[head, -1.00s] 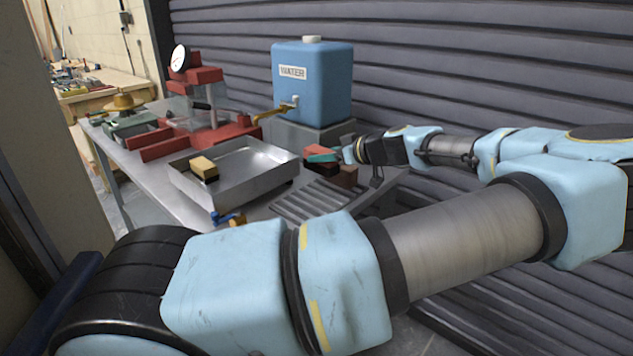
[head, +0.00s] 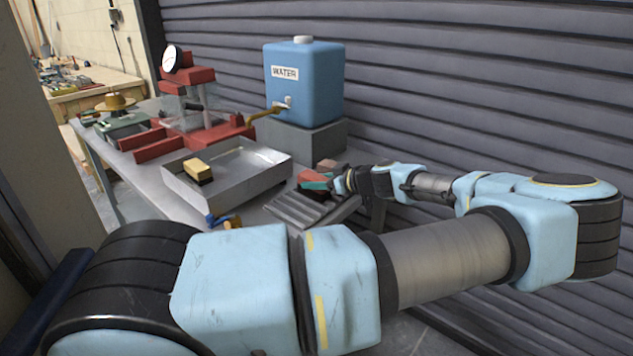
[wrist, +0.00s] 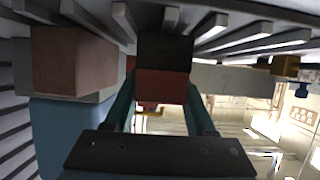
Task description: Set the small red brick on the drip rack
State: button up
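The small red brick (head: 311,177) is between the teal fingers of my gripper (head: 318,185) at the right of the bench. In the wrist view the brick (wrist: 162,85) fills the gap between the fingers (wrist: 162,105), one on each side; its upper part in that picture is dark. The drip rack (head: 290,212), a grey slatted piece, lies just below and in front of the gripper. Whether the brick touches the rack cannot be told.
Another brick (head: 328,163) lies just behind my gripper, and large at left in the wrist view (wrist: 75,60). A metal tray (head: 250,180) with a yellow block (head: 198,171) stands left of the rack. The blue water tank (head: 305,90) rises behind on a grey block.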

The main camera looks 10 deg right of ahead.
jog(key=o, duration=0.4)
jog(key=shift+o, duration=0.2)
jog(key=shift+r, duration=0.25)
jog(key=b+v, duration=0.4)
jog(key=v, duration=0.8)
jog(key=shift+f, duration=0.1)
